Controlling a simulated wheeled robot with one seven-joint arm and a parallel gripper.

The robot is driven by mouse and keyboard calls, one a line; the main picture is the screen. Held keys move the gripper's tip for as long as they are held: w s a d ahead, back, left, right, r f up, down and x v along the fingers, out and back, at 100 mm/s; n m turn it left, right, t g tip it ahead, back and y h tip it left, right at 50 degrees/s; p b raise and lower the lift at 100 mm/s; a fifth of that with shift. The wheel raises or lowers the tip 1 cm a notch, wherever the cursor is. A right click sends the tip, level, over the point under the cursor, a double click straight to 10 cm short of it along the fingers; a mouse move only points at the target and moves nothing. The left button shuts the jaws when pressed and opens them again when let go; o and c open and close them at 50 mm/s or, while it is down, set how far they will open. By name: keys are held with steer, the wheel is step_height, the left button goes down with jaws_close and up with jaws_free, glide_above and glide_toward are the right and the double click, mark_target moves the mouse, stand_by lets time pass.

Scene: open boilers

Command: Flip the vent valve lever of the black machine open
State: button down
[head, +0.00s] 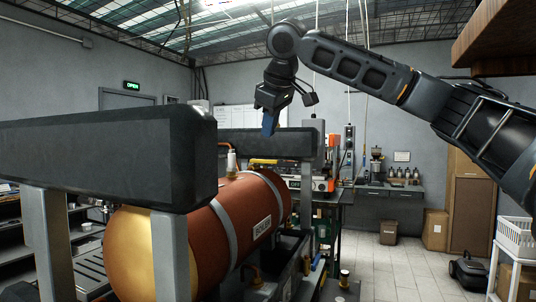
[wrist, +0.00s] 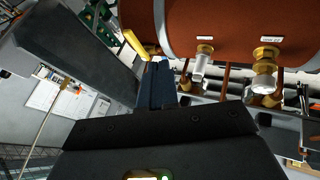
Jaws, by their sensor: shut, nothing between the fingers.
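A copper boiler (head: 235,225) with the label "BOILER" lies inside a frame of thick black beams (head: 110,155). A brass fitting with a pale upright part (head: 231,160) stands on top of it. In the wrist view the boiler (wrist: 235,25) is at the top right. Two brass fittings with silvery parts, a left one (wrist: 203,58) and a right one (wrist: 264,72), stick out under small labels too small to read. I cannot tell which carries the vent lever. My gripper (head: 269,124) points down above the far black beam, its blue fingers (wrist: 156,85) shut, empty and apart from the fittings.
The far black beam (head: 265,145) lies below my gripper. A brown counter edge (head: 505,40) hangs at the upper right. A bench with a grinder (head: 376,160) stands at the back, with boxes (head: 435,230) nearby. The tiled floor (head: 400,265) right of the boiler is mostly clear.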

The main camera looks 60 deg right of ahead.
mark_target(264, 162)
steer(key=b+x, duration=0.4)
steer(key=x, duration=0.5)
steer(key=shift+f, duration=0.25)
steer(key=d, duration=0.3)
steer(key=shift+w+d+p, duration=0.15)
steer(key=shift+w+p, duration=0.1)
steer(key=shift+p, duration=0.15)
steer(key=shift+w+d+f, duration=0.15)
steer(key=shift+d, duration=0.4)
